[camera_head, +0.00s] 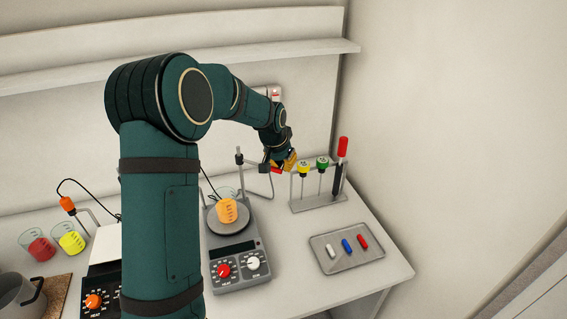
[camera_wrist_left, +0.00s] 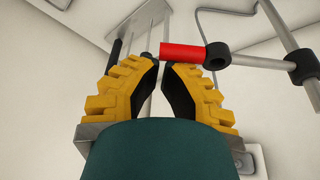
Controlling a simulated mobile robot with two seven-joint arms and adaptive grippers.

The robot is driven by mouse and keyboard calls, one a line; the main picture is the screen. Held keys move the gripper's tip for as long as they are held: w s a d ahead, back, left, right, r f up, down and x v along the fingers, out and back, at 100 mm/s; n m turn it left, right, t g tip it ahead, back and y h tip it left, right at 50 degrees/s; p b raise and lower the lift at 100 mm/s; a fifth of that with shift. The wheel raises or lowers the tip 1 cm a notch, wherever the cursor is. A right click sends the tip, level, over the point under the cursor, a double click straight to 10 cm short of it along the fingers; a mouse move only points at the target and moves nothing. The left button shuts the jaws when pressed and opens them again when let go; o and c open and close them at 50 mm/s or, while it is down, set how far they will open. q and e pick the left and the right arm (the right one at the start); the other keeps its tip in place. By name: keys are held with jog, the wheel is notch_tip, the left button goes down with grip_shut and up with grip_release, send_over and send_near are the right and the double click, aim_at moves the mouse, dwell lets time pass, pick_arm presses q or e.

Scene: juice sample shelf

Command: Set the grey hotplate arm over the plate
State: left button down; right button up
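The grey hotplate (camera_head: 240,264) stands mid-table with red and white knobs. A beaker of orange juice (camera_head: 227,211) is on its round plate (camera_head: 213,226). A thin upright rod (camera_head: 239,172) rises behind the plate. The hotplate arm's red grip (camera_head: 276,171) points right, away from the plate; in the left wrist view the red grip (camera_wrist_left: 182,53) joins a black clamp on a grey rod. My left gripper (camera_head: 287,163) is at this grip. Its yellow fingers (camera_wrist_left: 163,68) show a narrow gap, with the grip's end just past the tips; contact is unclear. My right gripper is not seen.
A rack (camera_head: 318,203) with yellow, green and red-topped items stands right of the arm. A tray (camera_head: 348,261) holds white, blue and red bars. A second hotplate (camera_head: 98,285), juice beakers and a pot (camera_head: 20,297) are at left. A wall shelf (camera_head: 60,78) runs behind.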

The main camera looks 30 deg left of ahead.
pick_arm(q)
jog(key=shift+s, duration=0.15)
jog(key=shift+s+d+f+m+h+b, duration=0.1)
jog(key=shift+s+m+h+b, duration=0.2)
jog(key=shift+s+m+b, duration=0.6)
jog(key=s+a+m+g+h+b, duration=0.2)
jog(key=s+a+m+b, duration=0.4)
jog(key=s+m, duration=0.6)
jog(key=shift+s+a+g+h, duration=0.3)
jog(key=shift+s+a+h, duration=0.4)
jog(key=shift+s+a, duration=0.2)
